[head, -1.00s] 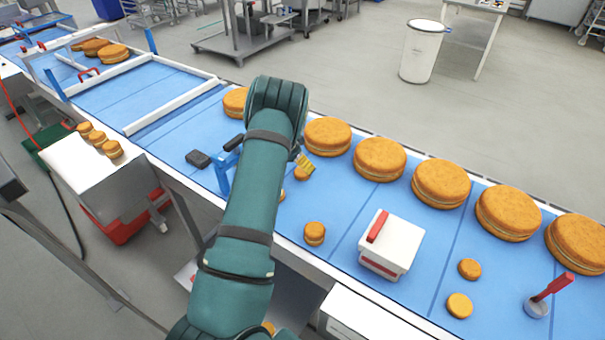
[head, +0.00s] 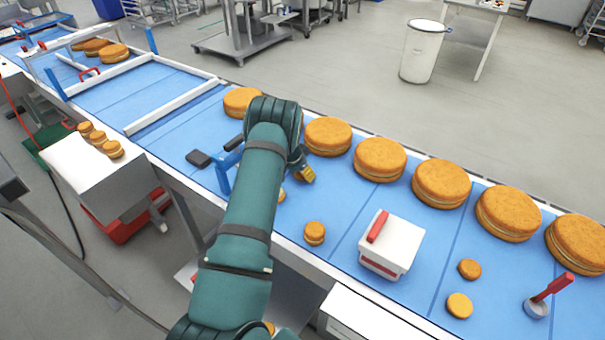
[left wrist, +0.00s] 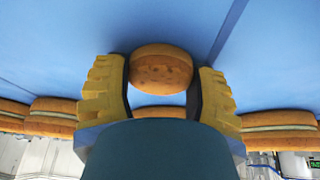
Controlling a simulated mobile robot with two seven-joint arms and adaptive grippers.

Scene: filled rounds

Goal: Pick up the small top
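The small top, a small round orange-brown piece (left wrist: 161,70), lies on the blue belt in the left wrist view, between the two yellow fingers of my left gripper (left wrist: 162,82). The dark finger pads stand close on either side of it, and the gripper looks open around it. In the head view my left gripper (head: 304,175) is low over the belt and hides this piece. Another small piece (head: 282,196) shows partly beside my arm. My right gripper is not in view.
Large filled rounds (head: 380,160) line the far side of the belt (head: 340,200). A white box with a red handle (head: 392,246) stands to the right, with small rounds (head: 314,233) nearby.

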